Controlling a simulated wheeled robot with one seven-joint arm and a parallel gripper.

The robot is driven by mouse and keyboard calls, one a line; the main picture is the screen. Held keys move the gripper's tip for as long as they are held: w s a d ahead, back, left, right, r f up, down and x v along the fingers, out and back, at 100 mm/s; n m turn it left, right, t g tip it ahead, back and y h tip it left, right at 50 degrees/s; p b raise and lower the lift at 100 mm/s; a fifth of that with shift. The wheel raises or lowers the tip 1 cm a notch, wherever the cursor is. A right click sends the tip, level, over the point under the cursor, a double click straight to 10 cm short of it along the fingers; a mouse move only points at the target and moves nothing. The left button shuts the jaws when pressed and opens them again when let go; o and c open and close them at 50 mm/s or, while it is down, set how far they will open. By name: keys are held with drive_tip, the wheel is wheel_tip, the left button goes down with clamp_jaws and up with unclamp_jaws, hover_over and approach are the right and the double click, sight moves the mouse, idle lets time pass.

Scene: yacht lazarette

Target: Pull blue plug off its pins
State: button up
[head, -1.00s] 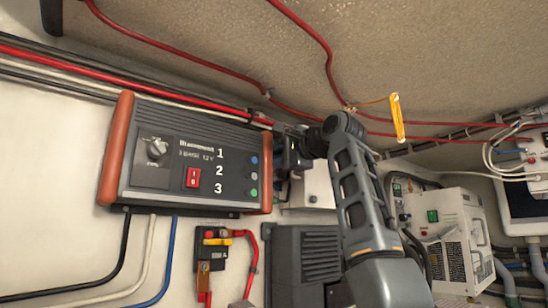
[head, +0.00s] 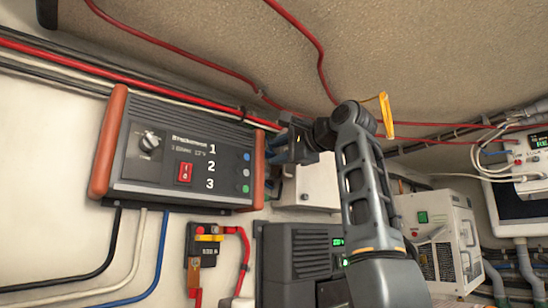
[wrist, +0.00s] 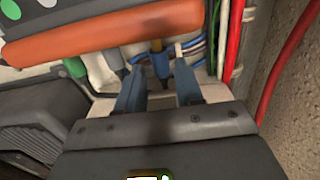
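My gripper (head: 293,143) is just right of the upper right corner of the black inverter box (head: 172,122) in the head view. In the wrist view my gripper (wrist: 159,68) is open, its two blue-grey fingers apart. A small dark blue piece with a yellowish top (wrist: 160,64) shows in the gap between the fingertips, apart from both fingers. It may be the blue plug, but I cannot tell for sure. No pins can be made out. In the head view the plug is not visible.
The box's orange end handle (wrist: 110,35) lies close to the fingertips. Blue and white wires (wrist: 195,45) run behind them, with a red cable (wrist: 268,75) to the right. A pale grey box (head: 318,188) is below my gripper, and a yellow tag (head: 386,115) hangs at upper right.

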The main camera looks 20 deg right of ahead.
drive_tip(key=shift+b+v, duration=0.65)
drive_tip(key=shift+v, duration=1.3)
